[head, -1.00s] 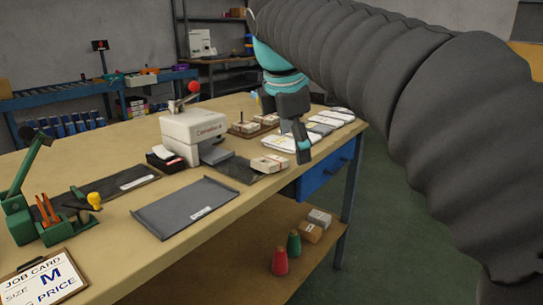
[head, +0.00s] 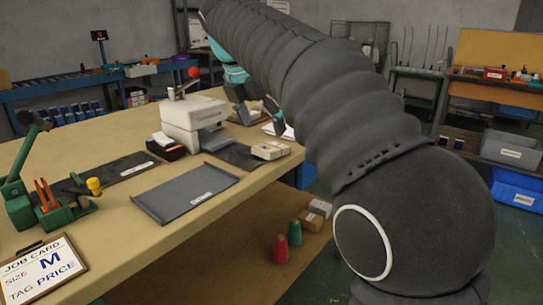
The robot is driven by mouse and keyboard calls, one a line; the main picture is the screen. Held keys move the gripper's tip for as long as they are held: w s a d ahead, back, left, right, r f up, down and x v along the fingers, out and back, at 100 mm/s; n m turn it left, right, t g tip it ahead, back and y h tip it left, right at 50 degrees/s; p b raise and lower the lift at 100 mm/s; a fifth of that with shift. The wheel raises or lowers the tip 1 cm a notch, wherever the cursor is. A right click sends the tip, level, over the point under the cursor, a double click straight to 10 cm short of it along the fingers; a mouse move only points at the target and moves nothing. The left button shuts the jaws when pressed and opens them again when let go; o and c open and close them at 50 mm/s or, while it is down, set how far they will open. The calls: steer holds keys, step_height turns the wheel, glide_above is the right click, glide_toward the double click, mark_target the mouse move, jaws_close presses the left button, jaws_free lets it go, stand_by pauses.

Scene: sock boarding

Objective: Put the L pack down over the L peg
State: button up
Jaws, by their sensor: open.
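My gripper (head: 256,112) is at the far right of the bench, beyond the white press, with its dark fingers apart over the brown peg board (head: 236,118). Something pale shows low between the fingers, but I cannot tell whether it is a pack on a peg. The L peg cannot be made out, and no L mark is readable. A pair of small pale banded packs (head: 270,150) lies near the bench's right edge, nearer me than the gripper. My arm hides much of the far right end of the bench.
The white press (head: 190,122) with a red knob stands left of the gripper. A grey tray (head: 160,207), a green fixture (head: 70,213) and a job card reading M (head: 45,268) are nearer me. White flat items (head: 287,132) are partly hidden behind my arm.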

mark_target(271, 146)
steer(key=shift+b+x, duration=1.05)
steer(key=shift+x, duration=1.95)
steer(key=shift+d+r, duration=0.1)
steer(key=shift+d, duration=0.05)
steer(key=c, duration=1.3)
